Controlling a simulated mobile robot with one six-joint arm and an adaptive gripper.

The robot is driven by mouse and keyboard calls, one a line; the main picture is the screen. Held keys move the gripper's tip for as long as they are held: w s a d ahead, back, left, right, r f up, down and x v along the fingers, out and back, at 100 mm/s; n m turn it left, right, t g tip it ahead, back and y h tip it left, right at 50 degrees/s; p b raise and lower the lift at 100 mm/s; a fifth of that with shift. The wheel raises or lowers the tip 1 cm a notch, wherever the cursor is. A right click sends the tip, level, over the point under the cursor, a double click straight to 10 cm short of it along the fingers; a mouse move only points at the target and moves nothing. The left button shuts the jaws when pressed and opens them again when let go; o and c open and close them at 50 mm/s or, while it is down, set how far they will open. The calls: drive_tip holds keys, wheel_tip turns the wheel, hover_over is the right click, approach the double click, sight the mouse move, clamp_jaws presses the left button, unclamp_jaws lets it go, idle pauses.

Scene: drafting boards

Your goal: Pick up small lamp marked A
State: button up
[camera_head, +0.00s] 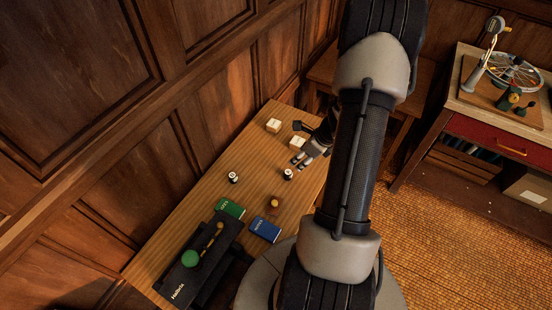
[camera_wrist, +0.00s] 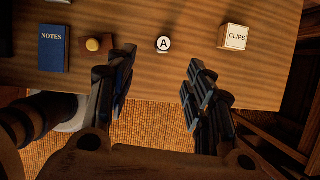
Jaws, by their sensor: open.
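The small lamp marked A (camera_wrist: 163,44) shows in the wrist view as a round white top with a black letter A. It stands on the wooden desk, and in the head view it is a small white and dark piece (camera_head: 287,174). My gripper (camera_wrist: 160,72) is open and empty. In the wrist view the lamp appears just beyond the fingertips, in line with the gap between them. In the head view my gripper (camera_head: 300,161) is near the lamp, over the desk's right side. I cannot tell its exact height.
A CLIPS box (camera_wrist: 233,37) stands right of the lamp, and a yellow knob on a wooden base (camera_wrist: 98,44) and a blue NOTES book (camera_wrist: 53,48) stand left.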

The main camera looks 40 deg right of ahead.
drive_tip(key=b, duration=0.4)
hover_over(288, 172)
drive_tip(key=s, duration=0.3)
drive_tip(key=shift+m, duration=0.4)
wheel_tip(288, 172, down, 12)
drive_tip(key=shift+w+a+r, duration=0.1)
drive_tip(key=shift+w+r, duration=0.05)
drive_tip(key=shift+r, duration=0.1)
drive_tip(key=shift+b+x, duration=0.65)
drive_tip(key=shift+x, duration=2.45)
drive_tip(key=shift+w+d+r, duration=0.1)
drive_tip(key=shift+w+d, duration=0.05)
drive_tip(key=shift+d, duration=0.1)
drive_tip(key=shift+c, duration=0.5)
clamp_jaws()
drive_tip(key=shift+r, duration=0.1)
